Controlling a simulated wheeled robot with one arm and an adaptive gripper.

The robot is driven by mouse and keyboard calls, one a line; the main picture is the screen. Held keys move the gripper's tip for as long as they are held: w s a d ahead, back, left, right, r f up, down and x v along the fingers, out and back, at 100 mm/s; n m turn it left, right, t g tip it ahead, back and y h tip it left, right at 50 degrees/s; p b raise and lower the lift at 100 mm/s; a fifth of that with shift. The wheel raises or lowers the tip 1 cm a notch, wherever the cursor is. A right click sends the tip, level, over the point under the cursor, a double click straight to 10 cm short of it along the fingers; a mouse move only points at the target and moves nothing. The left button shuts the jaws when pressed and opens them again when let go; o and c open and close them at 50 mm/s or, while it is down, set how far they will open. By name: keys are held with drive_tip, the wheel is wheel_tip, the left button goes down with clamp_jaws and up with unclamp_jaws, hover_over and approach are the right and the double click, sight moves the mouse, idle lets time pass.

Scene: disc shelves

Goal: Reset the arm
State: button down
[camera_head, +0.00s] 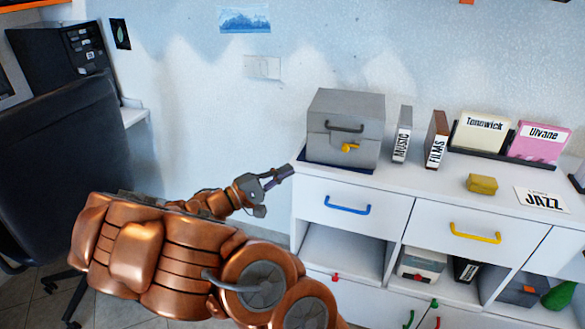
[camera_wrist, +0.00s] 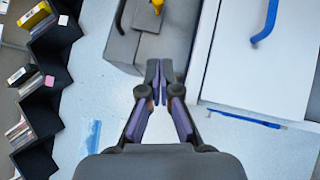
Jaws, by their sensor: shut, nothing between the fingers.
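My gripper (camera_head: 279,176) is at the end of my copper-coloured arm, just left of the white cabinet's top left corner in the head view. Its fingers are together with nothing between them, as the wrist view (camera_wrist: 159,80) also shows. The grey box (camera_head: 345,112) with a dark handle and a yellow latch stands on the left end of the cabinet top, to the right of my gripper. In the wrist view the grey box (camera_wrist: 125,50) lies beyond the fingertips. My gripper appears apart from the box.
The white cabinet (camera_head: 325,203) has drawers with blue and yellow handles and open shelves below. Music and films holders, record sleeves and a yellow block (camera_head: 481,184) stand on top. A dark chair (camera_head: 60,160) is at the left.

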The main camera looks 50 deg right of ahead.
drive_tip(key=shift+s, duration=0.1)
idle(0.6)
drive_tip(key=s+a+m+g+y, duration=0.1)
drive_tip(key=s+a+m+y, duration=0.2)
drive_tip(key=s, duration=0.4)
drive_tip(key=s+a+g+y, duration=0.1)
drive_tip(key=s+a+y, duration=0.35)
drive_tip(key=s, duration=0.25)
drive_tip(key=s+a+f+n+t+y, duration=0.2)
drive_tip(key=s+a+y, duration=0.15)
drive_tip(key=a, duration=0.45)
drive_tip(key=s+a+f+n+t+y, duration=0.15)
drive_tip(key=a+y, duration=0.25)
drive_tip(key=a, duration=0.4)
drive_tip(key=s+a+f+n+t+y, duration=0.1)
drive_tip(key=s+a+f+t+y, duration=0.2)
drive_tip(key=a, duration=0.5)
drive_tip(key=s+d+p+v, duration=0.1)
drive_tip(key=s+p+v, duration=0.1)
drive_tip(key=p+v, duration=1.3)
wheel_tip(320, 180, up, 4)
drive_tip(key=shift+w+f+y+p, duration=0.25)
drive_tip(key=shift+w+y+p, duration=0.05)
drive_tip(key=shift+y+p, duration=0.1)
drive_tip(key=shift+t, duration=0.25)
